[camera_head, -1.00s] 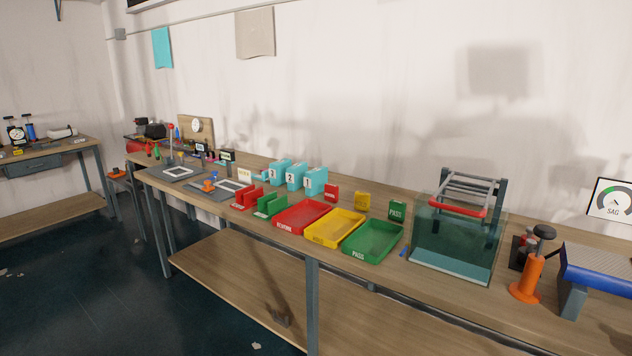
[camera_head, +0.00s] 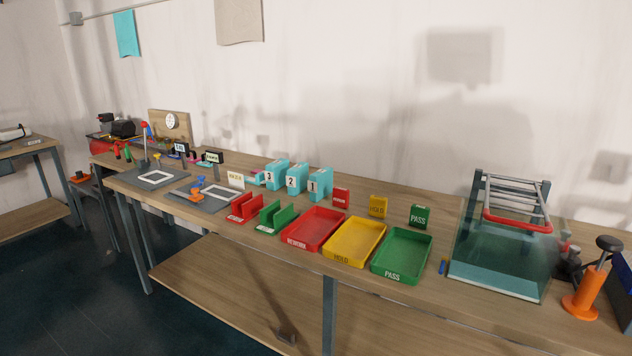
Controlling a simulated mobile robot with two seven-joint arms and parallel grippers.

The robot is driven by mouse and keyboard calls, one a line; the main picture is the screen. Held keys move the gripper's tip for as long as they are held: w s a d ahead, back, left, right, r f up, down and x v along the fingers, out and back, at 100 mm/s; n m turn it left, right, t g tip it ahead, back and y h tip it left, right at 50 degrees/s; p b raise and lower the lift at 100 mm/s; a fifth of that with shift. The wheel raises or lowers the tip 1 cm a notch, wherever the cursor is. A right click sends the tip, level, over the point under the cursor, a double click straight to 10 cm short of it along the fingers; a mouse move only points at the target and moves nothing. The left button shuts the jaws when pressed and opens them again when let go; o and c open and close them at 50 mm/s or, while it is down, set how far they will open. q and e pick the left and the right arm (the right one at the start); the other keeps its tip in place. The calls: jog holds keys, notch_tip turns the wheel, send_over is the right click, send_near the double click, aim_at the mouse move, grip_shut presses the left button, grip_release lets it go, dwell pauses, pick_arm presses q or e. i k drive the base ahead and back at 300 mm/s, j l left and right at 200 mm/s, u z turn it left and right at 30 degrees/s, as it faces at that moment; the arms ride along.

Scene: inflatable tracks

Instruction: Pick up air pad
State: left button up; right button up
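No thing is clearly marked as an air pad, and I cannot tell which one it is. Three turquoise upright pieces numbered 3 (camera_head: 276,173), 2 (camera_head: 296,178) and 1 (camera_head: 319,184) stand in a row at the back of the long workbench (camera_head: 225,262). A white card (camera_head: 236,180) stands left of them, its lettering too small to read. Neither of my grippers is in view.
Red rework (camera_head: 315,228), yellow hold (camera_head: 355,241) and green pass (camera_head: 402,254) trays lie along the front. Red (camera_head: 245,207) and green (camera_head: 277,215) racks stand left of them. A clear tank (camera_head: 505,245) and an orange pump (camera_head: 588,293) stand right.

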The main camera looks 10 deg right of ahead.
aim_at(320, 183)
jog(key=i+j, duration=0.3)
jog(key=i+j+z, duration=0.1)
jog(key=i+j, duration=0.2)
jog(key=j, duration=0.15)
jog(key=i+j, duration=0.25)
jog(key=j, duration=0.15)
jog(key=i+j+z, duration=0.15)
jog(key=i+j, duration=0.4)
jog(key=j, duration=0.25)
jog(key=i+j+z, duration=0.1)
jog(key=i+j, duration=0.15)
jog(key=j, duration=0.15)
